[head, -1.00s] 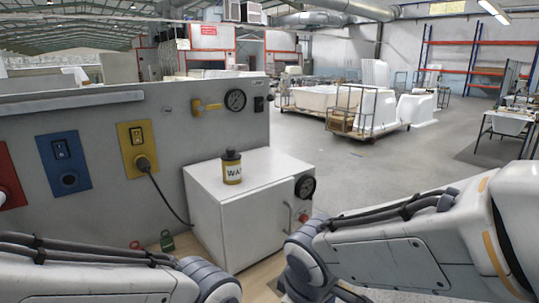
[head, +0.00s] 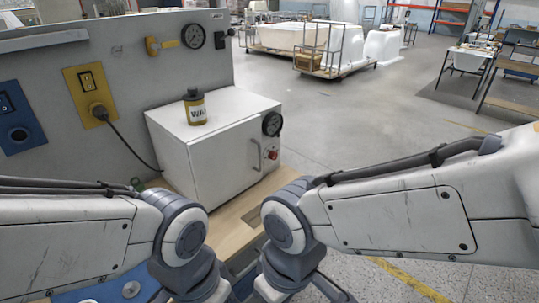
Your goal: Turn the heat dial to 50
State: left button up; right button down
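A white box-shaped oven (head: 205,150) with a closed door stands on a wooden bench top. A black round dial (head: 272,124) sits at the upper right of its front and appears to be the heat dial. Its numbers and pointer are too small to read. A red knob (head: 272,154) is below it, beside the door handle (head: 257,154). Both my arms reach in from the sides, with their wrist joints in front of the oven at the bottom. Neither gripper's fingers show. No part of my arms visibly touches the dial.
Floor to the right of the oven is clear. A cart with tubs (head: 310,40) is farther back.

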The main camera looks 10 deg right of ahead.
aim_at(272, 155)
jog(key=k, duration=1.1)
jog(key=z, duration=0.9)
jog(key=i, duration=1.35)
jog(key=u, duration=0.95)
jog(key=i, duration=0.4)
jog(key=u, duration=0.55)
